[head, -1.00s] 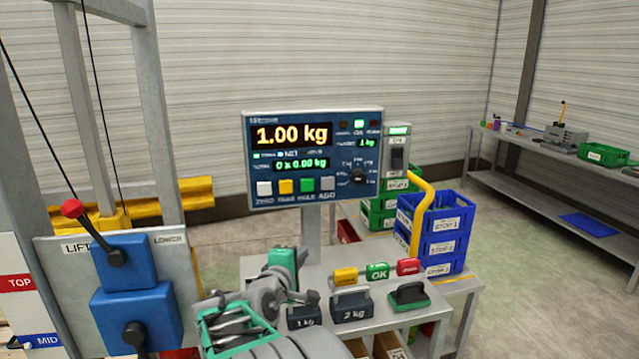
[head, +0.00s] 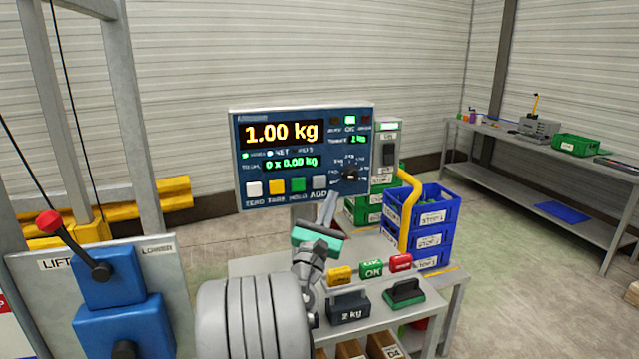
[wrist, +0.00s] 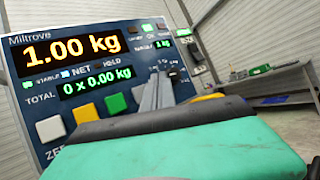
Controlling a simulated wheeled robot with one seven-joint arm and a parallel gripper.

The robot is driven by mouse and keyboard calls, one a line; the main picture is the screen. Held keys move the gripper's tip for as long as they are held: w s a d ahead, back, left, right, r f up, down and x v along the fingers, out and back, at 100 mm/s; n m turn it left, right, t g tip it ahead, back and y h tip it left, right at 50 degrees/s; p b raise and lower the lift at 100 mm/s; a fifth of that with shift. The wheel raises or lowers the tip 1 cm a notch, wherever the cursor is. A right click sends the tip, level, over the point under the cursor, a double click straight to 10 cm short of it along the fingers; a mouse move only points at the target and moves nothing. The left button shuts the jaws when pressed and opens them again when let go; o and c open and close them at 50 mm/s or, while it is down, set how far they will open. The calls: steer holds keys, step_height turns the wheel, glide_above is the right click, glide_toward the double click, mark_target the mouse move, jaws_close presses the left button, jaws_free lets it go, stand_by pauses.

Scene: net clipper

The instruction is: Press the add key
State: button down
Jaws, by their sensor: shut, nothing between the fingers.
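The add key is the grey square button (head: 319,182) at the right end of the key row on the blue scale panel (head: 240,150), labelled ADD. White, yellow and green keys are to its left. My gripper (head: 332,194) is shut and empty, its fingers pointing up at the panel. In the head view the fingertips appear just below and right of the add key; I cannot tell whether they touch the panel. In the wrist view my gripper's fingers (wrist: 160,82) largely hide the add key's area, right of the green key (wrist: 115,101). The display reads 1.00 kg, total 0 x 0.00 kg.
A dial (head: 349,174) is right of the keys. A lift lever (head: 75,245) stands left, blue crates (head: 430,220) right.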

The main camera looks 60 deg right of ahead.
mark_target(325, 178)
steer(key=w+d+p, duration=0.1)
steer(key=w+d, duration=0.3)
steer(key=shift+w+d, duration=0.2)
steer(key=shift+w, duration=0.1)
steer(key=shift+w+d+p, duration=0.1)
steer(key=shift+p, duration=0.25)
stand_by(1.5)
steer(key=shift+w+d, duration=0.15)
steer(key=shift+w, duration=0.05)
steer(key=shift+w+d+p, duration=0.25)
steer(key=shift+d+p, duration=0.05)
steer(key=shift+p, duration=0.05)
stand_by(0.7)
steer(key=shift+s+a, duration=0.55)
stand_by(0.3)
